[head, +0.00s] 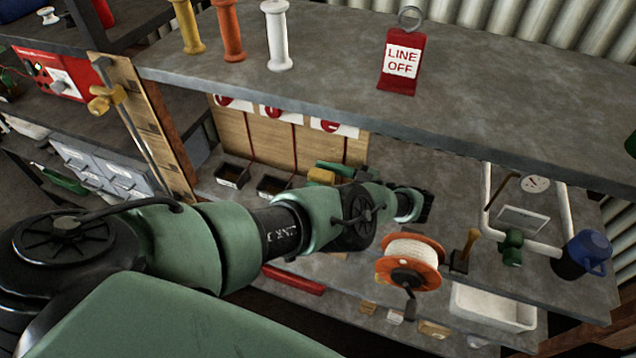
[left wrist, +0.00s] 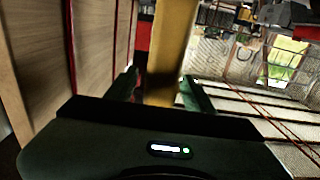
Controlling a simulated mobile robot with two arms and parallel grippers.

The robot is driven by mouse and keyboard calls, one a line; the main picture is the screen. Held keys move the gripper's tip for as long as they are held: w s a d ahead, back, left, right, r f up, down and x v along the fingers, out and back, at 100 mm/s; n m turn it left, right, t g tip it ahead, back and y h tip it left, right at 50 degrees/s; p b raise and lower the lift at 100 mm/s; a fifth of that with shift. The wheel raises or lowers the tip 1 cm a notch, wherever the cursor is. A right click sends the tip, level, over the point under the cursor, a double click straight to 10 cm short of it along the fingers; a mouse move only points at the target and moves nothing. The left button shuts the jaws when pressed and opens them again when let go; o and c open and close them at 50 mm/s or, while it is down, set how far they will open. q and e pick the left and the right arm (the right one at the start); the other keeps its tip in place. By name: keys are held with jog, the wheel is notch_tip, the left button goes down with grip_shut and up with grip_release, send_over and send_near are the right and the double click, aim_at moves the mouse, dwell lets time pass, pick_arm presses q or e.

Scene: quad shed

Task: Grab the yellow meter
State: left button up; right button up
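The yellow meter (head: 320,176) shows in the head view as a small yellow block above the lower bench, in front of the wooden panel. My left gripper (head: 334,170) is at it, partly hidden behind my own arm. In the left wrist view the meter (left wrist: 169,52) is a tall yellow body running down between the two dark green fingers of the left gripper (left wrist: 162,90). The fingers stand apart on either side of it, with a thin gap seemingly left at the left finger. Its face is hidden. My right gripper is not in view.
Black bins (head: 232,174) stand left.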

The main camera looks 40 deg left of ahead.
pick_arm(q)
jog(key=shift+d, duration=0.15)
jog(key=c, duration=1)
jog(key=shift+s+a, duration=0.1)
jog(key=shift+a, duration=0.15)
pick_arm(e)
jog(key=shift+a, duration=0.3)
pick_arm(q)
jog(key=shift+f, duration=0.1)
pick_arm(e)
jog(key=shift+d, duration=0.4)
